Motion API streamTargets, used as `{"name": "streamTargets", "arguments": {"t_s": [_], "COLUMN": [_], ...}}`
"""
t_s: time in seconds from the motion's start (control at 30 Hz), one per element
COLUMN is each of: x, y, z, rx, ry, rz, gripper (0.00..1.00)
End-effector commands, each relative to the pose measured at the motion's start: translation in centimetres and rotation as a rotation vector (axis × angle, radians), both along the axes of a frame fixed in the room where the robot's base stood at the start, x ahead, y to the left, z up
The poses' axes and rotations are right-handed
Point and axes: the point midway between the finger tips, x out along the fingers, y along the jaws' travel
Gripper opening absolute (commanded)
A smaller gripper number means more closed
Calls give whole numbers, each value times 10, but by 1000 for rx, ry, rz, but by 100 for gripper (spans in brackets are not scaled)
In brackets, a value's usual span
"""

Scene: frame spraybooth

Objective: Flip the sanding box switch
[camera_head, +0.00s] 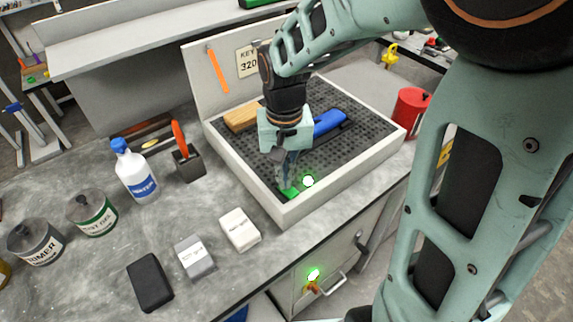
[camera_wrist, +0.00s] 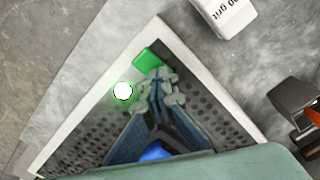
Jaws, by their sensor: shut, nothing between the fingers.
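The sanding box (camera_head: 352,179) is a shallow white-walled tray with a dark perforated floor and a raised back panel. In its near corner a green switch (camera_head: 289,193) shows beside a glowing white-green light (camera_head: 308,181). In the wrist view the green switch (camera_wrist: 147,58) and the lit lamp (camera_wrist: 122,91) sit close together by the box's corner. My gripper (camera_head: 287,184) points down into that corner. Its closed fingertips (camera_wrist: 157,85) are right by the switch; I cannot tell whether they touch it. The fingers hide part of the switch.
A blue-handled tool (camera_head: 330,122) and a wooden block (camera_head: 242,117) lie in the box. Sanding blocks (camera_head: 240,230), a water bottle (camera_head: 133,170) and cans (camera_head: 92,212) stand on the bench to the left. A red can (camera_head: 410,108) stands right of the box.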

Motion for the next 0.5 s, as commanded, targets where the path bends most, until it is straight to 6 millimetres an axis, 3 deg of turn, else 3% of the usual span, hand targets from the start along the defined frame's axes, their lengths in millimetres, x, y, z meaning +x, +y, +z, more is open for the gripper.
{"name": "streamTargets", "arguments": {"t_s": [0.5], "x": [-1], "y": [0], "z": [37], "rx": [0], "ry": [3], "rz": [0], "gripper": [0]}}
